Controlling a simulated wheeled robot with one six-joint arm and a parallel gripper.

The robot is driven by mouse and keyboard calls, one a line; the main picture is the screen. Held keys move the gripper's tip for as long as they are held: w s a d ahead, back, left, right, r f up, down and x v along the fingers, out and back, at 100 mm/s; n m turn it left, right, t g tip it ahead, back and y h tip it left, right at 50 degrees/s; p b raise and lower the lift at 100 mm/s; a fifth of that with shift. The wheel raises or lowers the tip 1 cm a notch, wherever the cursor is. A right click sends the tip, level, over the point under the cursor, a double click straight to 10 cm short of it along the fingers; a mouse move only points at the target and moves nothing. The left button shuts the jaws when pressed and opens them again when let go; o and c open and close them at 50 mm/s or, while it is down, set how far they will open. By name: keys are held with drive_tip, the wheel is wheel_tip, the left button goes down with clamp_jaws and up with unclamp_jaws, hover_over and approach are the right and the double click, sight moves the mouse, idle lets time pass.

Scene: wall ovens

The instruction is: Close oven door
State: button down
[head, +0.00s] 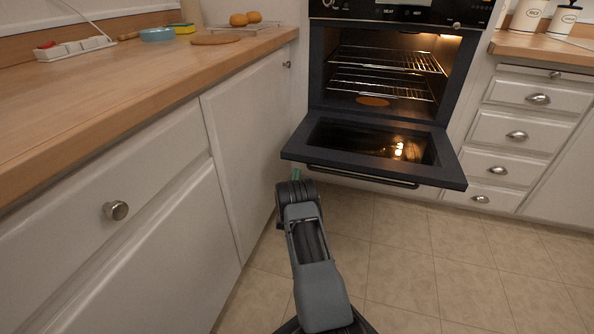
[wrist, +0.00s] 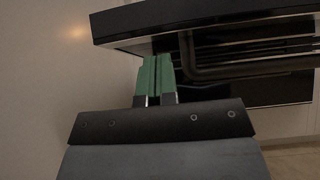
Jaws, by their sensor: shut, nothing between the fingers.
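The oven (head: 385,75) is built into the far cabinets, its inside lit. Its dark door (head: 370,144) hangs open, folded down to about level, with a glass pane and a handle bar (head: 362,177) along its front edge. In the wrist view the door (wrist: 200,22) crosses the top, and the handle (wrist: 250,70) shows to the right below it. My gripper (wrist: 156,62) has green fingers, closed together and empty, just below the door's edge and left of the handle. In the head view my gripper (head: 295,175) is near the door's left front corner; contact cannot be told.
Two wire racks (head: 385,72) and a round brown item (head: 373,101) are inside the oven. A white cabinet (head: 255,130) with a wooden counter (head: 100,85) runs along the left. White drawers (head: 517,135) stand to the right. The tiled floor (head: 410,265) in front is clear.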

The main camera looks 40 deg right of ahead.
drive_tip(key=shift+s+d+r, duration=0.1)
drive_tip(key=shift+d+r, duration=0.1)
drive_tip(key=shift+r, duration=0.35)
drive_tip(key=shift+s+d+r, duration=0.1)
drive_tip(key=shift+d+r, duration=0.1)
drive_tip(key=shift+r, duration=0.3)
